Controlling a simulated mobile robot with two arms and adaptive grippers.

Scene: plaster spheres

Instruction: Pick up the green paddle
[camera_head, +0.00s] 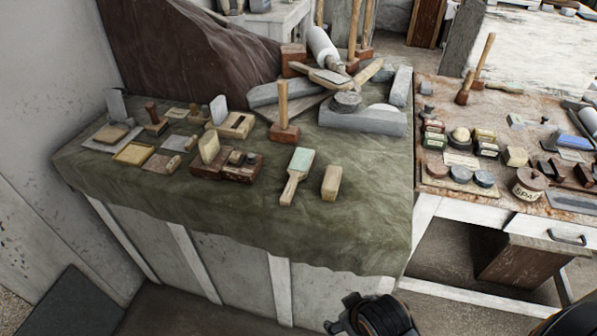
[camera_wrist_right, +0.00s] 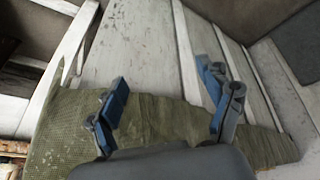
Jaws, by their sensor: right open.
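The green paddle (camera_head: 298,175) lies flat on the green cloth near the table's front edge. It has a pale green rectangular pad and a light wooden handle pointing toward the front. Nothing touches it. My right gripper (camera_wrist_right: 162,75) is open and empty, its two blue-padded fingers apart, in the right wrist view. That view shows the cloth's edge and the table's pale front panels, but not the paddle. In the head view, a dark part of my arm shows at the bottom, in front of and below the table edge. My left gripper is not in view.
A wooden block (camera_head: 331,183) lies just right of the paddle. A mallet (camera_head: 284,120) stands behind it, and a wooden box with tools (camera_head: 240,165) sits to the left. The cloth (camera_head: 345,235) is bare in front. A cluttered side table (camera_head: 430,185) stands at right.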

